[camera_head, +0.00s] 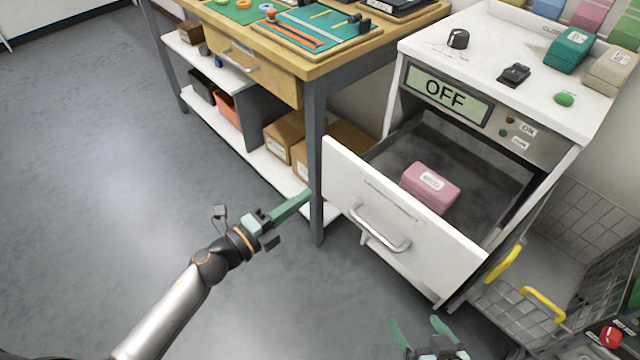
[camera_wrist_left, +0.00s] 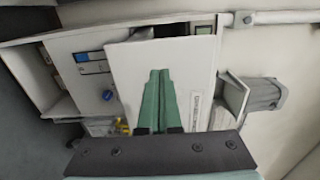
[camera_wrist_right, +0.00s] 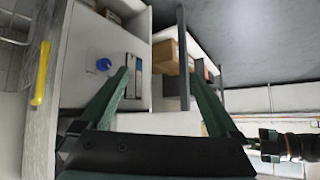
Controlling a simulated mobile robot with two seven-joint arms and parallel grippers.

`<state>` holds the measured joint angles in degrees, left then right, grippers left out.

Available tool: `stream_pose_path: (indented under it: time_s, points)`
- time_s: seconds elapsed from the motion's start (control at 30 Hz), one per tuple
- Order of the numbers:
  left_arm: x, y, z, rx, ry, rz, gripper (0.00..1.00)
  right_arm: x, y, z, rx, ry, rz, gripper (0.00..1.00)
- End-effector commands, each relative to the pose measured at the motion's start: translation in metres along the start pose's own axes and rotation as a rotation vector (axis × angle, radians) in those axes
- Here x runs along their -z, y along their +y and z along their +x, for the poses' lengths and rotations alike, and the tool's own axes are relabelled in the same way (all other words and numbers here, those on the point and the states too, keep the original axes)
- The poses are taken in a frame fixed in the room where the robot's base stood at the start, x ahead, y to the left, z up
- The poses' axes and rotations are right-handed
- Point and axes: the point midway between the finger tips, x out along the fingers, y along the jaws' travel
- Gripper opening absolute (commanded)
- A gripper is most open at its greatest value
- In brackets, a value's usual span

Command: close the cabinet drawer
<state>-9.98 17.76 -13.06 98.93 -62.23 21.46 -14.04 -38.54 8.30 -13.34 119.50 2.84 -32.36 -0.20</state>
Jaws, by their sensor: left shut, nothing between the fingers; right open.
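The white cabinet (camera_head: 415,50) has its drawer pulled well out in the head view. The drawer front (camera_head: 445,245) carries a grey bar handle (camera_head: 380,232). A pink labelled box (camera_head: 430,186) lies inside the dark drawer. My left gripper (camera_head: 306,194) is shut and empty, left of the drawer front and apart from it; its green fingers are together in the left wrist view (camera_wrist_left: 159,72). My right gripper (camera_head: 418,322) is open and empty at the bottom of the head view, in front of and below the drawer front; its spread fingers show in the right wrist view (camera_wrist_right: 160,76).
A display (camera_head: 447,95) on the cabinet reads OFF. A wooden workbench (camera_head: 310,68) stands left of the drawer, its grey leg (camera_head: 317,170) close to my left gripper. A wire basket with yellow handles (camera_head: 543,303) stands at the right. The floor (camera_head: 100,160) at left is clear.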

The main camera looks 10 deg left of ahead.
Motion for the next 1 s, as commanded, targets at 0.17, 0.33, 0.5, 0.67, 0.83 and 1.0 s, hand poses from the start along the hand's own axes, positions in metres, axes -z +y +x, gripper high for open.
stream_pose_path:
  time_s: [0.17,0.33,0.5,0.67,0.83,1.0]
  points:
    - [0.000,-0.001,0.033,0.003,0.000,-0.001,0.00,0.001,0.000,0.002,0.000,0.005,-0.001,0.97]
    - [0.000,0.000,0.050,0.001,0.000,-0.002,0.00,0.000,0.001,0.003,0.000,0.004,-0.001,0.97]
    - [0.001,0.000,0.056,0.000,0.000,-0.001,0.00,-0.001,0.001,0.003,-0.001,0.002,-0.002,0.97]
    - [0.001,0.000,0.056,0.000,0.000,-0.001,0.00,-0.001,0.002,0.003,-0.002,0.000,-0.005,0.97]
    - [0.000,0.000,0.057,0.000,0.000,-0.001,0.00,-0.002,0.004,0.003,-0.005,-0.002,-0.010,0.97]
    - [0.000,0.000,0.065,0.001,0.000,-0.001,0.00,-0.003,0.005,0.003,-0.006,-0.003,-0.013,0.97]
